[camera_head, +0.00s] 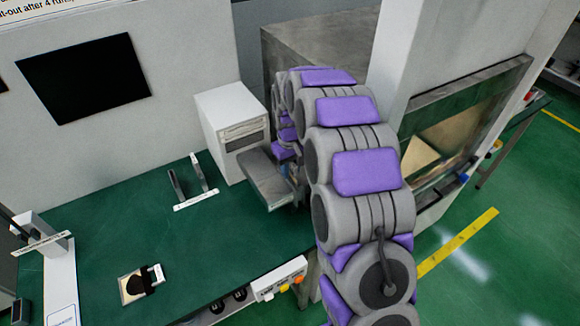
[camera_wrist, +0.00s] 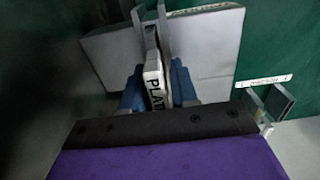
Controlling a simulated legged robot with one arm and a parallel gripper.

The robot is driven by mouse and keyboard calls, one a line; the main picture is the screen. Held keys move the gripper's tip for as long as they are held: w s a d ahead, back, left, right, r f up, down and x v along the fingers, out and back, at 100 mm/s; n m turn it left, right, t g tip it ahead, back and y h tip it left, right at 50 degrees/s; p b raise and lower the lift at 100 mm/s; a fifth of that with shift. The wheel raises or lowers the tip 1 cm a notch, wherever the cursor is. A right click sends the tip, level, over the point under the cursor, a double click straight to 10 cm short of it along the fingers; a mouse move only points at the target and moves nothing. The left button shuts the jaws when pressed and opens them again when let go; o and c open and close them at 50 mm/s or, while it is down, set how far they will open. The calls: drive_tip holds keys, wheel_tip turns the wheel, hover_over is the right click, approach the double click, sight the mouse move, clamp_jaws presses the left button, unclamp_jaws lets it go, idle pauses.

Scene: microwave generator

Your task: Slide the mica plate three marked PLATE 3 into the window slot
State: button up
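In the wrist view, my gripper (camera_wrist: 156,88) has blue fingertips closed on both sides of a narrow white piece with black lettering, the marked plate (camera_wrist: 154,72). The letters "PLAT" show and the number is hidden. The plate's far end lies between two upright grey pieces (camera_wrist: 151,28) that stand at a pale grey block (camera_wrist: 205,42). I cannot tell whether the plate is inside the slot. In the head view, this grey block (camera_head: 268,180) sits beside the white box, and my own arm hides most of the gripper and the plate.
A white box (camera_head: 232,130) stands behind the block. A labelled two-piece stand (camera_head: 194,193) is on the green table (camera_head: 185,240). Another plate with a dark spot (camera_head: 135,285) lies at the front left. A white post fixture (camera_head: 58,270) stands far left. The middle of the table is clear.

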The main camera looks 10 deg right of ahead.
drive_tip(key=o, duration=0.4)
drive_tip(key=shift+c, duration=0.2)
wheel_tip(320, 180, up, 17)
drive_tip(key=p, duration=0.2)
drive_tip(key=shift+r, duration=0.2)
